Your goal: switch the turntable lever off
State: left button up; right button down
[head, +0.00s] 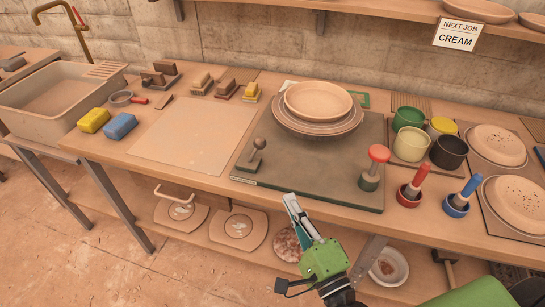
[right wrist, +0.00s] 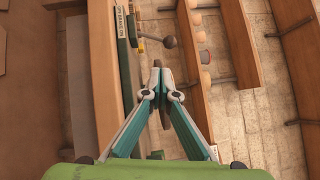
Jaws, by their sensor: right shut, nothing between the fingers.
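The turntable base (head: 310,182) is a dark green slab on the bench, with a pale round bowl (head: 318,100) on stacked discs at its back. A grey ball-topped lever (head: 257,143) stands near its front left corner, leaning slightly right; it also shows in the right wrist view (right wrist: 170,42). A red-topped knob (head: 378,154) stands at the front right. My right gripper (head: 290,201) is shut and empty, in front of the bench edge, below and right of the lever and apart from it. In the right wrist view its fingertips (right wrist: 158,74) meet below the lever. My left gripper is out of view.
Red (head: 412,190) and blue (head: 462,198) handled tools in cups, and several coloured mugs (head: 410,143), stand to the right. A pale board (head: 195,135) lies left of the turntable. A lower shelf (head: 252,245) holds round pieces.

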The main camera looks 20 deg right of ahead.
jog(key=shift+s+d+r+m+t+h, duration=0.15)
jog(key=shift+d+m+h, duration=0.25)
jog(key=shift+d+m, duration=0.2)
jog(key=shift+w+d+r+m+t+h, duration=0.1)
jog(key=shift+d+m+t+h, duration=0.05)
jog(key=shift+d+m+h, duration=0.35)
jog(key=p, duration=0.3)
send_near(255, 151)
jog(key=w+d, duration=0.1)
jog(key=d, duration=0.1)
jog(key=w+d+r, duration=0.1)
jog(key=d, duration=0.1)
jog(key=d+r, duration=0.1)
jog(key=shift+w+d, duration=0.4)
jog(key=shift+w+a+r+p, duration=0.35)
jog(key=shift+w+a+p, duration=0.25)
jog(key=shift+w+a, duration=0.25)
jog(key=shift+w+a+r, duration=0.1)
jog(key=shift+w+a, duration=0.3)
jog(key=shift+a, duration=0.15)
